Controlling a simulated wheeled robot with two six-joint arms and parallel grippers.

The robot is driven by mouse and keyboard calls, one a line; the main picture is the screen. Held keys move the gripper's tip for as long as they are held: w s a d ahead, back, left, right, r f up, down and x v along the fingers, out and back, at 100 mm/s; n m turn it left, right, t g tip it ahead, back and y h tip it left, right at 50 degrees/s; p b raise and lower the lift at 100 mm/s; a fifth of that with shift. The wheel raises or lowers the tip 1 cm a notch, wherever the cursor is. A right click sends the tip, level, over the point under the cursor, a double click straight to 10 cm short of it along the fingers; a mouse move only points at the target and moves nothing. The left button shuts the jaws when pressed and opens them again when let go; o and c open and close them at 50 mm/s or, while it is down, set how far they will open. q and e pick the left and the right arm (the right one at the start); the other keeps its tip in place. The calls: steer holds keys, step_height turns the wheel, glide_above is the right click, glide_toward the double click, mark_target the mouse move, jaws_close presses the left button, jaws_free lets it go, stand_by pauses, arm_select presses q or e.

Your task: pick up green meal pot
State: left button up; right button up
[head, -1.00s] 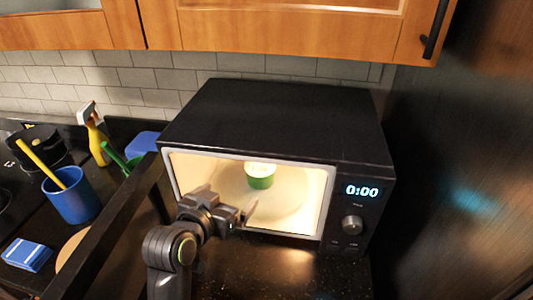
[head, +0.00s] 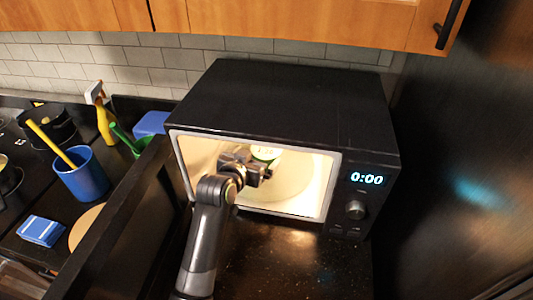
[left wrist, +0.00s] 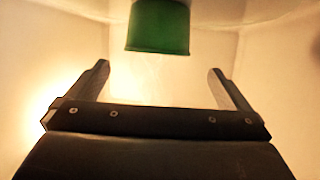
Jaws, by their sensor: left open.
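The green meal pot (head: 265,153), a small green cup with a white top, stands inside the lit microwave (head: 290,100), whose door is open. My left gripper (head: 264,174) reaches through the microwave opening and partly hides the pot in the head view. In the left wrist view, the green pot (left wrist: 159,27) is at the top centre, beyond the fingertips and roughly in line with the gap between them. My left gripper (left wrist: 159,78) is open there, with nothing between its fingers. My right gripper is not in view.
The open microwave door (head: 120,220) stands to the left of my arm. Left of it are a blue cup (head: 82,175), a yellow spray bottle (head: 105,125) and a blue sponge (head: 41,230). The microwave walls surround the gripper closely.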

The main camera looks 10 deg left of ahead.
mark_target(265, 152)
arm_select(q)
steer(key=shift+w+d+f, duration=0.1)
steer(key=shift+w+f, duration=0.05)
steer(key=shift+w, duration=0.3)
steer(key=shift+p+x, duration=0.85)
steer(key=shift+x, duration=1)
steer(key=shift+w+d+f, duration=0.3)
steer(key=shift+w+f, duration=0.05)
steer(key=shift+w, duration=0.25)
steer(key=shift+c, duration=0.3)
steer(key=shift+r, duration=0.1)
steer(key=c, duration=1.1)
